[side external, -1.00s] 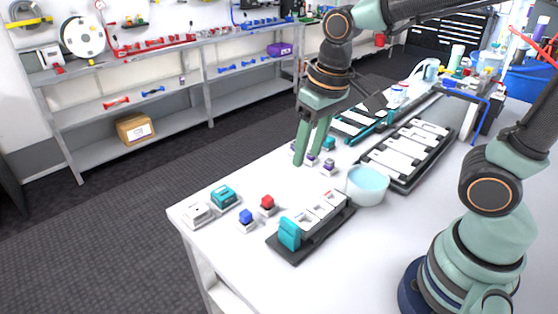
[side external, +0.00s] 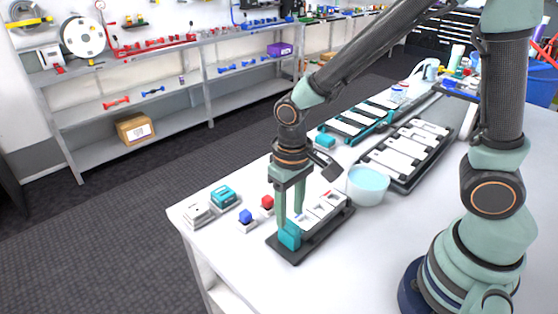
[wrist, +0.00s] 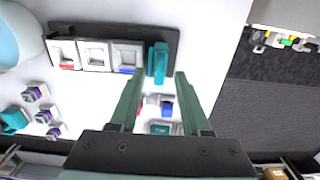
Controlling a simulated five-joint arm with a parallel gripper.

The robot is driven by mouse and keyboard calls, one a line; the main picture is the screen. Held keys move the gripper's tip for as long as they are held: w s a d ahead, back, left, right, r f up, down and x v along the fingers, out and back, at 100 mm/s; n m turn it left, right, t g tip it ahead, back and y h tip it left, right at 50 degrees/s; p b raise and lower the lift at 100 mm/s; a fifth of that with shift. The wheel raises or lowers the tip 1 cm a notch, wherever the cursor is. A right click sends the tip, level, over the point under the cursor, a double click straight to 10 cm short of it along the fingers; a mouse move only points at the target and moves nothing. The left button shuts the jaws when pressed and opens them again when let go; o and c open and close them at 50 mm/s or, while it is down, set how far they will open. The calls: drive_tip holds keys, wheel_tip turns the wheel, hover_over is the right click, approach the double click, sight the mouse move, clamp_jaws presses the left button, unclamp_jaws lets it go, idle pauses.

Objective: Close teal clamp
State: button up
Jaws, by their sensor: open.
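The teal clamp (side external: 289,237) stands at the near end of a small dark tray (side external: 297,258) that holds a row of white blocks. In the wrist view the teal clamp (wrist: 160,63) is an upright-looking strip at the right end of the row. My gripper (side external: 290,215) is open and points down at the clamp, its fingers partly covering it in the side view. In the wrist view my gripper (wrist: 158,77) has its fingertips spread to either side of the clamp's lower end. I cannot tell whether they touch it.
A pale blue bowl (side external: 367,184) stands right behind the tray. A red-topped cube (side external: 267,204) and a blue-topped cube (side external: 246,220) sit left of it. A teal block (side external: 223,197) and a white block (side external: 197,213) lie near the table's left corner.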

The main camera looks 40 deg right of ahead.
sight(290, 232)
drive_tip(key=shift+f, duration=1.35)
clamp_jaws()
idle(0.5)
